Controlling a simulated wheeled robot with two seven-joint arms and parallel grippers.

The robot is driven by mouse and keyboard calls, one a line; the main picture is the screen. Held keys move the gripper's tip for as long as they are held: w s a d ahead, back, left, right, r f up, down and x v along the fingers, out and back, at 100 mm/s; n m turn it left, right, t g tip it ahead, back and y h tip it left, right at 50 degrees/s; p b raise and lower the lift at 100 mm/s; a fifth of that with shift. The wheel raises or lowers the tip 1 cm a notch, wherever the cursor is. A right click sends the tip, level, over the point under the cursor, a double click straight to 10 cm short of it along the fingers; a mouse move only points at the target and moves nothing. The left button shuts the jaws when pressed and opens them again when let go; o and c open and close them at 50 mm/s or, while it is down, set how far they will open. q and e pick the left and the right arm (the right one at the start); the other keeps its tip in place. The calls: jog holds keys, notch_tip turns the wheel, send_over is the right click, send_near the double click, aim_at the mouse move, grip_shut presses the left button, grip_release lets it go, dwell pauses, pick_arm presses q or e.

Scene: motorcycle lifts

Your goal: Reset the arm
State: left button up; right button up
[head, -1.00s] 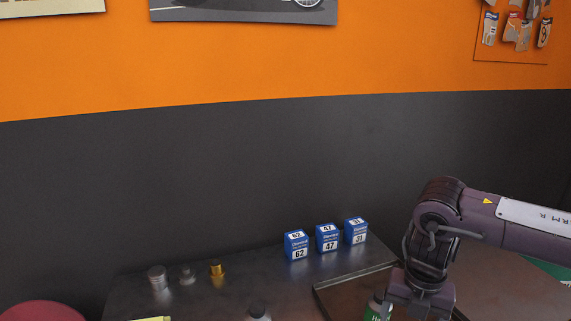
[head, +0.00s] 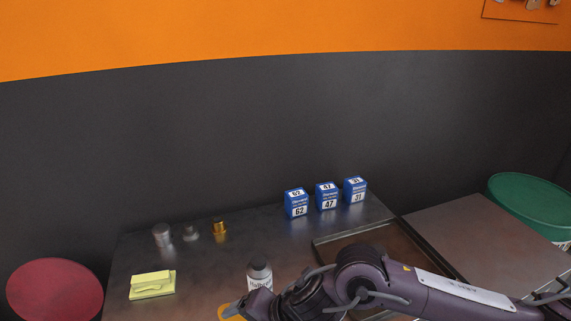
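My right arm (head: 385,285) comes in from the right and reaches low across the front of the table. Its wrist end (head: 295,300) is cut off by the bottom edge of the head view, and I cannot make out the gripper's fingers. My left arm and gripper do not show. A grey-capped bottle (head: 259,276) stands upright just left of the wrist end.
Three blue boxes (head: 327,196) stand at the table's back, beside a shallow tray (head: 322,252). Small metal parts (head: 190,232) and a yellow notepad (head: 152,284) lie left. A red round top (head: 55,290) and green bin (head: 530,205) flank the table.

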jog(key=s+a+r+m+t+y, duration=0.2)
jog(key=a+r+m+t+y, duration=0.1)
jog(key=a+r+m, duration=0.3)
jog(key=w+d+f+m+t+h, duration=0.15)
jog(key=d+m+h, duration=0.25)
jog(key=d+m, duration=0.55)
jog(key=d+f+m+t+h, duration=0.1)
jog(key=d+f+m+h, duration=0.2)
jog(key=d+m, duration=0.6)
jog(key=s+d+f+m+g+h, duration=0.3)
jog(key=s+d+f+m+g, duration=0.4)
jog(key=s+d, duration=0.55)
notch_tip(320, 180, down, 31)
jog(key=n+b, duration=0.1)
jog(key=n, duration=0.1)
jog(key=s+d+f, duration=0.2)
jog(key=s+f, duration=0.7)
jog(key=f, duration=0.1)
jog(key=s+d+f+b, duration=0.1)
jog(key=s+d+f, duration=0.1)
jog(key=s+f, duration=0.8)
jog(key=shift+s+d+b, duration=0.15)
jog(key=shift+d+b, duration=0.1)
jog(key=shift+b, duration=0.05)
